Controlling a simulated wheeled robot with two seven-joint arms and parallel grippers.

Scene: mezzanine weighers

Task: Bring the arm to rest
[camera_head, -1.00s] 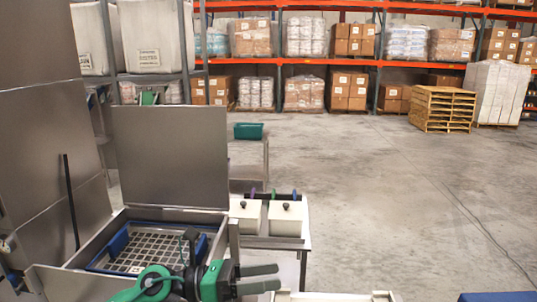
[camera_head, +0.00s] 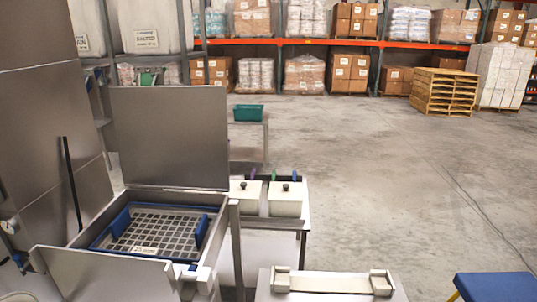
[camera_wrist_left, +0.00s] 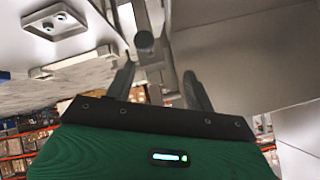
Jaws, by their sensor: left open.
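My left gripper (camera_wrist_left: 158,85) shows in the left wrist view. Its two dark fingers stand apart with nothing held between them. A dark round-ended post shows beyond the gap between the fingers; I cannot tell what it belongs to. The left gripper does not show in the head view now. My right gripper is in neither view.
In the head view, an open metal machine with a raised lid (camera_head: 170,135) holds a blue-edged rack (camera_head: 150,210). White bins (camera_head: 285,200) stand on a side table. A blue stool (camera_head: 497,287) is at lower right.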

